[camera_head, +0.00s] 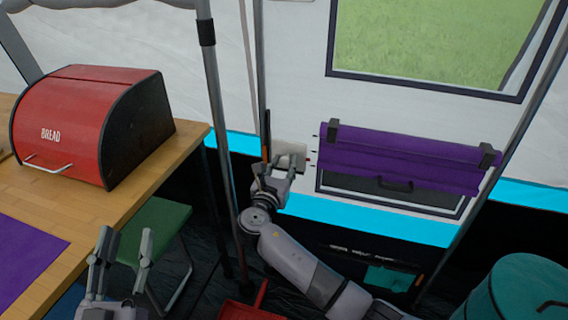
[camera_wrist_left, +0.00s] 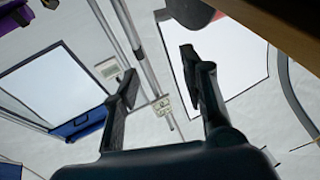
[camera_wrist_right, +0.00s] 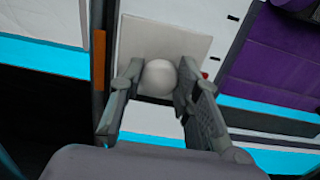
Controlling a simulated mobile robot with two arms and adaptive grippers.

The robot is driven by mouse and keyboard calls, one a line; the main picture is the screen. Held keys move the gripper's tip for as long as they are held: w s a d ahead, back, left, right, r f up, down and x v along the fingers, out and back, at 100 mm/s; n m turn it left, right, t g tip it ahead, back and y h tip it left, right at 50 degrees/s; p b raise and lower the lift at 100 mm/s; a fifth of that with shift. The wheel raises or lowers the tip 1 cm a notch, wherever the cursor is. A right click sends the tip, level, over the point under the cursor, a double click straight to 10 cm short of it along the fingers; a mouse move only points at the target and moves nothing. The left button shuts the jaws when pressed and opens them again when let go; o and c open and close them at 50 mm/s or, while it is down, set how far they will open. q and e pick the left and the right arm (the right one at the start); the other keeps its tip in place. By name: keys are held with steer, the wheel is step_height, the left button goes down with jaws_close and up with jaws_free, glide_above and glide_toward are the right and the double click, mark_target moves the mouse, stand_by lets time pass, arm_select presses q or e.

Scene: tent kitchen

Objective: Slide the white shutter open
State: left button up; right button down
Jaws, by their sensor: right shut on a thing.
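The white shutter (camera_head: 291,150) is a small pale square panel on the tent wall, left of the purple cover. In the right wrist view the shutter (camera_wrist_right: 170,38) carries a round white knob (camera_wrist_right: 158,77). My right gripper (camera_head: 275,172) is at the shutter with its fingers on either side of the knob, shut on it. In the right wrist view my right gripper (camera_wrist_right: 158,80) has the panel just beyond its fingertips. What lies behind the panel is hidden. My left gripper (camera_head: 128,237) is open and empty beside the wooden table, far from the shutter.
A red bread box (camera_head: 85,120) stands on the wooden table (camera_head: 50,205). A green stool (camera_head: 158,225) is beside it. A tent pole (camera_head: 216,130) stands left of my right gripper. The purple cover (camera_head: 395,160) is close on the right. A teal container (camera_head: 525,295) is at lower right.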

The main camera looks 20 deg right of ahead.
mark_target(289, 142)
steer(key=shift+r+p, duration=0.85)
arm_select(q)
step_height(289, 142, down, 14)
steer(key=s+a+g+y+p, duration=0.2)
steer(key=a+g+y, duration=0.1)
steer(key=g, duration=0.6)
arm_select(e)
steer(key=shift+r, duration=0.65)
steer(key=shift+r+p, duration=0.65)
steer(key=shift+p, duration=0.05)
step_height(289, 142, up, 3)
steer(key=p, duration=0.4)
steer(key=shift+r, duration=0.15)
steer(key=c, duration=1.6)
jaws_free()
steer(key=shift+c, duration=0.2)
arm_select(q)
steer(key=s+a+f+g+y, duration=0.2)
steer(key=s+a+f+g, duration=0.2)
steer(key=s+f+g, duration=0.5)
steer(key=shift+s+a+f+n+y, duration=0.15)
steer(key=shift+s+f+n+y, duration=0.2)
steer(key=shift+s, duration=1.7)
arm_select(e)
steer(key=o, duration=0.4)
steer(key=shift+o, duration=0.2)
steer(key=shift+s, duration=0.1)
